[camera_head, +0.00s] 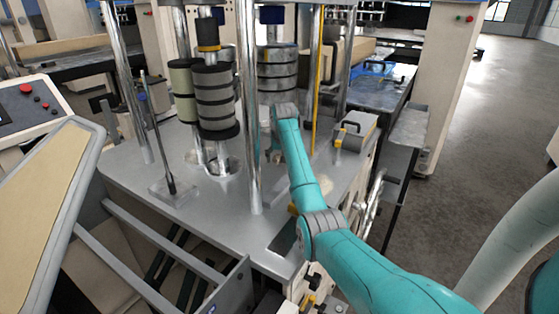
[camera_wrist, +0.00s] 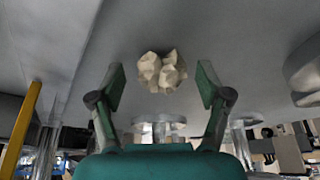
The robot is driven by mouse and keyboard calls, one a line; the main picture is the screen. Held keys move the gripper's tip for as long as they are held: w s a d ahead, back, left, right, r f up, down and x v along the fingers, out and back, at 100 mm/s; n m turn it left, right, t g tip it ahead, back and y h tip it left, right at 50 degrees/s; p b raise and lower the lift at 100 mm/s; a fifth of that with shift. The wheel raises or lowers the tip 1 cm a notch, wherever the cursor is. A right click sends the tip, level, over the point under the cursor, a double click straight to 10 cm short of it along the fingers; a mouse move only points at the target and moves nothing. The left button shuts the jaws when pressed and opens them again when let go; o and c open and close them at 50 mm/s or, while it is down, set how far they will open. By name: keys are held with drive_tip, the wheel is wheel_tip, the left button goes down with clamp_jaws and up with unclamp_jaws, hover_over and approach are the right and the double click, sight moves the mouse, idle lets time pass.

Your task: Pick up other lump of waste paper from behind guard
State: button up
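A crumpled cream lump of waste paper (camera_wrist: 162,74) lies on a grey metal surface in the wrist view. My gripper (camera_wrist: 161,68) is open, its two fingers well apart on either side of the lump in the picture. Neither finger visibly touches it, and I cannot tell the remaining distance. In the head view my gripper is hidden beyond the bend of my teal arm. A small pale patch, perhaps paper (camera_head: 325,185), shows on the machine deck right of my arm. I cannot tell for sure which part is the guard.
Chrome posts (camera_head: 248,120) and a stack of dark-banded rollers (camera_head: 216,102) rise from the grey deck (camera_head: 190,225). A yellow rod (camera_head: 317,80) stands beyond my arm. A beige panel in a grey frame (camera_head: 45,215) is at left. Open floor (camera_head: 490,110) lies to the right.

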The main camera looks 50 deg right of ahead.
drive_tip(key=c, duration=0.7)
